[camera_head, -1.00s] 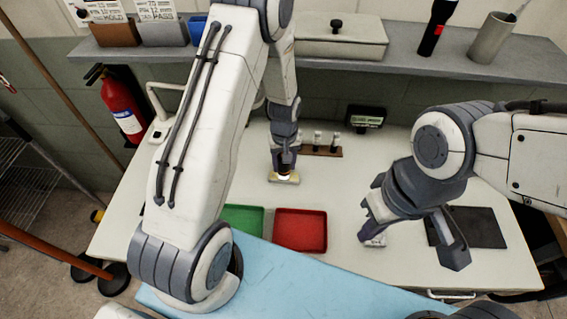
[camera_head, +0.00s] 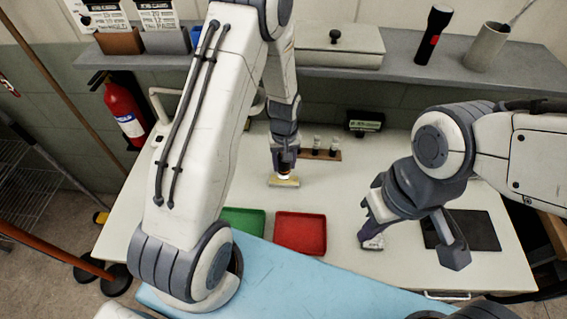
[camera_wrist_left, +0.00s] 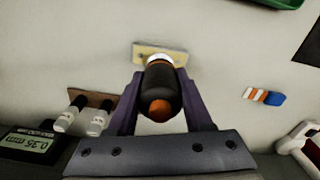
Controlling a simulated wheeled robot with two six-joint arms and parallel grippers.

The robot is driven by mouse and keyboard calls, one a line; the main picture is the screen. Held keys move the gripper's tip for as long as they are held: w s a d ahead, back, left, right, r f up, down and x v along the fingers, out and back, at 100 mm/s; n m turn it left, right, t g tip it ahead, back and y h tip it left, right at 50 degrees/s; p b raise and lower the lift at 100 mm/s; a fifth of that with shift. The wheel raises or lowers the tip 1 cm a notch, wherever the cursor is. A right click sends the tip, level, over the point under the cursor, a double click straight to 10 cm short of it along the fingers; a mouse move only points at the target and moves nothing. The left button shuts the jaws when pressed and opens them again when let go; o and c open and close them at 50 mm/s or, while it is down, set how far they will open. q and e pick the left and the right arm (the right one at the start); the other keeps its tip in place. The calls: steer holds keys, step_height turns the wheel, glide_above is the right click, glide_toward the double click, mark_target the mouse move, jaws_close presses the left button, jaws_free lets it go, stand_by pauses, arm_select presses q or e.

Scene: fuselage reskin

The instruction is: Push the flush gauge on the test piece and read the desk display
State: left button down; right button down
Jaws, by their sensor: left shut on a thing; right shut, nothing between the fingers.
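My left gripper (camera_head: 284,166) is shut on the flush gauge (camera_wrist_left: 161,90), a dark cylinder with an orange end and a bright ring at its foot. The gauge stands over the test piece (camera_head: 284,181), a small tan plate on the desk, which also shows in the left wrist view (camera_wrist_left: 148,49). Its foot is at the plate; I cannot tell how firmly it presses. The desk display (camera_head: 365,122) stands at the back; in the left wrist view its screen (camera_wrist_left: 27,143) appears to read 0.35 mm. My right gripper (camera_head: 373,238) is shut and empty, low over the desk.
A red tray (camera_head: 300,233) and a green tray (camera_head: 243,221) lie at the front. A brown rack (camera_head: 325,155) with small bottles stands behind the test piece. A dark mat (camera_head: 482,231) lies at right. An orange, white and blue item (camera_wrist_left: 263,96) lies on the desk.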

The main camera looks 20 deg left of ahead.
arm_select(q)
steer(key=shift+r+p, duration=1.5)
steer(key=shift+r, duration=0.65)
